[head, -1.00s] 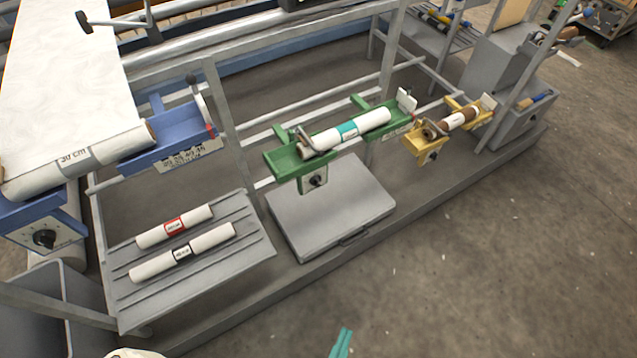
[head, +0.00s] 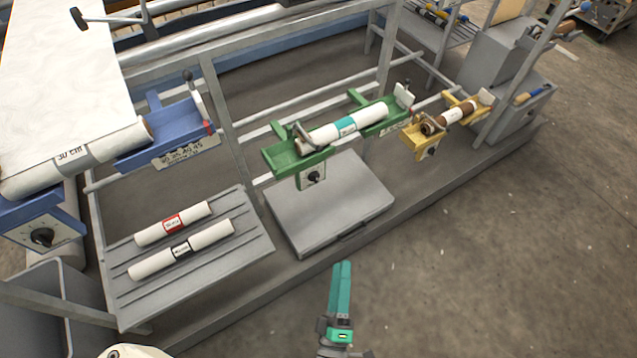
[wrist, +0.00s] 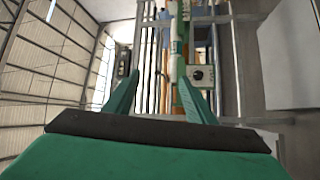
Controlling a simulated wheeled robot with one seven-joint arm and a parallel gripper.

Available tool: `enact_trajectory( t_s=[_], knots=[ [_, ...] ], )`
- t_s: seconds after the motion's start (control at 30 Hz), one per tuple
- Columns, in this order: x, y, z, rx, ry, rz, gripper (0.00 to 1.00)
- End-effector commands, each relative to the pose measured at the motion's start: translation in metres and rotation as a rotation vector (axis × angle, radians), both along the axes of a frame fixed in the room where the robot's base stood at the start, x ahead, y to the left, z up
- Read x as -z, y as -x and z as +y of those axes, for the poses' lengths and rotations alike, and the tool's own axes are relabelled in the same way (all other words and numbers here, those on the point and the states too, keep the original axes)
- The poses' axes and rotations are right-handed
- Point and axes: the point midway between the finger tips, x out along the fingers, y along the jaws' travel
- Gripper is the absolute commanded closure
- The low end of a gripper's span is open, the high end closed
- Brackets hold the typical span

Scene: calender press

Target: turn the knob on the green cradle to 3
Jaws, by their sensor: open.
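The green cradle (head: 283,158) hangs on the rail in the middle of the head view and bears a white roll (head: 362,122) with a teal band. Its dark round knob (head: 314,177) sits on a pale dial plate below the cradle's left end; the pointer setting is too small to read. In the wrist view the knob (wrist: 197,75) shows just beyond the right finger's tip. My gripper (head: 342,264) has teal fingers and is well in front of and below the cradle, apart from it. In the wrist view its fingers stand apart with nothing between them.
A blue cradle (head: 180,130) with its own knob (head: 42,237) is at left, a yellow cradle (head: 412,140) at right. A grey platform (head: 330,205) lies below the green cradle. A slatted shelf (head: 215,262) holds two white rolls. Open floor lies at right.

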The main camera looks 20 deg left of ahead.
Motion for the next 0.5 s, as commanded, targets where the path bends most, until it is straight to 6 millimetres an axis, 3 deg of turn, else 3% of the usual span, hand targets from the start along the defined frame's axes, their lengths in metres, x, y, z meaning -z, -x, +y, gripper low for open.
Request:
enact_trajectory(
  t_s=[0.03, 0.5],
  knots=[
    [0.004, -0.017, 0.006, -0.017, 0.103, -0.054, 0.50],
    [0.057, -0.147, 0.070, -0.188, 1.070, -0.572, 0.50]
  ],
)
